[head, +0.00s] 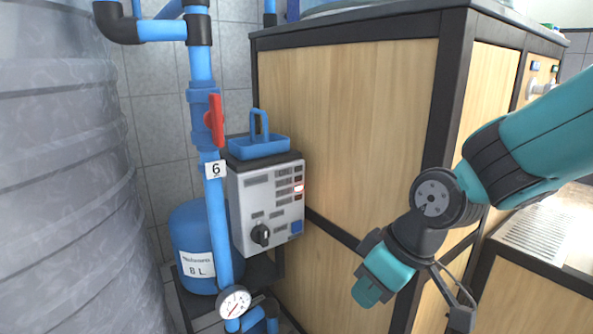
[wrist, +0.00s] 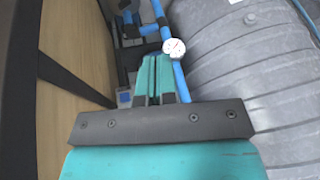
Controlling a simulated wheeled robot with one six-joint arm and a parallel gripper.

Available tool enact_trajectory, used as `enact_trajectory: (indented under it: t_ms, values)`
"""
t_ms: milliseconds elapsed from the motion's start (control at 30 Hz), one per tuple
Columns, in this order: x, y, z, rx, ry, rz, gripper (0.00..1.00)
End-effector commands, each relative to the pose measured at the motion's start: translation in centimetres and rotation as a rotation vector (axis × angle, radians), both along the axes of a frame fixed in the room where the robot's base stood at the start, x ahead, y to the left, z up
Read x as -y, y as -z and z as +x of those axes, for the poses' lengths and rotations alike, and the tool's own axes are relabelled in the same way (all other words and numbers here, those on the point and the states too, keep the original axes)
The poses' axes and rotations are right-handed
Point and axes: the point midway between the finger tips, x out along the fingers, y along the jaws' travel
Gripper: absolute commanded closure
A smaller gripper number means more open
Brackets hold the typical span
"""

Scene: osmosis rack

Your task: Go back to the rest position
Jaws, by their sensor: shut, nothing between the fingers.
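My gripper (head: 366,292) is teal and black and hangs at the lower right of the head view, in front of the wood-panelled cabinet. It points down and to the left. In the wrist view my gripper (wrist: 157,62) shows its two teal fingers together, with nothing between them. It appears apart from everything around it.
A wooden cabinet (head: 350,110) stands behind my arm. To its left are a control box (head: 270,212), a blue pipe (head: 216,215) with a red valve handle (head: 215,122), a pressure gauge (head: 234,302), a blue tank (head: 188,225) and a large grey tank (head: 60,190).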

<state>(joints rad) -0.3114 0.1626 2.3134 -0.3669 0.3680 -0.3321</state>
Motion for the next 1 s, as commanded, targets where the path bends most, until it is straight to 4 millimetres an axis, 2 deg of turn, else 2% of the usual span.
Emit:
enact_trajectory:
  t_ms: [33, 133, 433, 500, 767, 1000]
  values:
    - [0.7, -1.6, -2.1, -0.026, 0.025, 0.005, 1.00]
    - [1.8, -3.4, -5.8, -0.089, 0.070, 0.002, 1.00]
    - [4.8, -6.0, -14.7, -0.221, 0.174, -0.032, 1.00]
    - [4.6, -8.7, -14.3, -0.224, 0.171, -0.032, 1.00]
    - [4.6, -15.2, -14.2, -0.222, 0.170, -0.031, 1.00]
    - [4.6, -24.2, -14.2, -0.221, 0.170, -0.031, 1.00]
